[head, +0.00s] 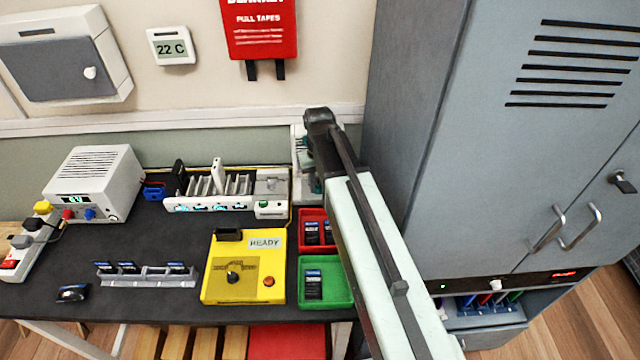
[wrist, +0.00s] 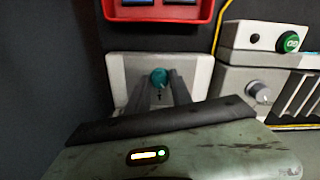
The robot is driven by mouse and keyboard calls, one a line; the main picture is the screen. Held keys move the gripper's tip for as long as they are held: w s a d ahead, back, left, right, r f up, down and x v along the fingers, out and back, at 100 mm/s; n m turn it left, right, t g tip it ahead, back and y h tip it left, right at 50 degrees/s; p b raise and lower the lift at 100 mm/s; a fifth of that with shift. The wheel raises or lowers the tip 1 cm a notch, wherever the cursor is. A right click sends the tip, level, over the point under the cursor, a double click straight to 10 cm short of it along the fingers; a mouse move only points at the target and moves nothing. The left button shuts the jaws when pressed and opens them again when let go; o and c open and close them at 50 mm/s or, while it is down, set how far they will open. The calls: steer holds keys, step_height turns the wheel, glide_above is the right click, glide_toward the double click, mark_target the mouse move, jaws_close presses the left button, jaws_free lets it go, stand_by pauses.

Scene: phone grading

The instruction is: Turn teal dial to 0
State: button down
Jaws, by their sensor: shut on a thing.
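The teal dial (wrist: 159,76) sits on a pale plate (wrist: 120,68) in the wrist view, with a small dark mark just below it. My gripper (wrist: 160,84) has one dark finger on each side of the dial and is shut on it. In the head view the pale panel (head: 297,134) shows at the back of the bench, left of my arm. My arm covers much of it there, and my fingertips are hidden. I cannot read the dial's setting or any scale numbers.
A red tray (head: 304,216) and a green tray (head: 341,296) hold dark phones, close to my arm. A white rack (head: 240,205) with a green button stands left of the panel. A yellow tester (head: 215,290) sits in front. A tall grey cabinet (head: 420,130) rises at right.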

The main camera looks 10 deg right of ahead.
mark_target(319, 187)
steer(key=shift+s+n, duration=0.15)
steer(key=shift+n, duration=0.65)
steer(key=c, duration=1.1)
jaws_free()
steer(key=shift+c, duration=0.2)
step_height(319, 187, up, 8)
steer(key=p, duration=0.8)
steer(key=shift+f, duration=0.1)
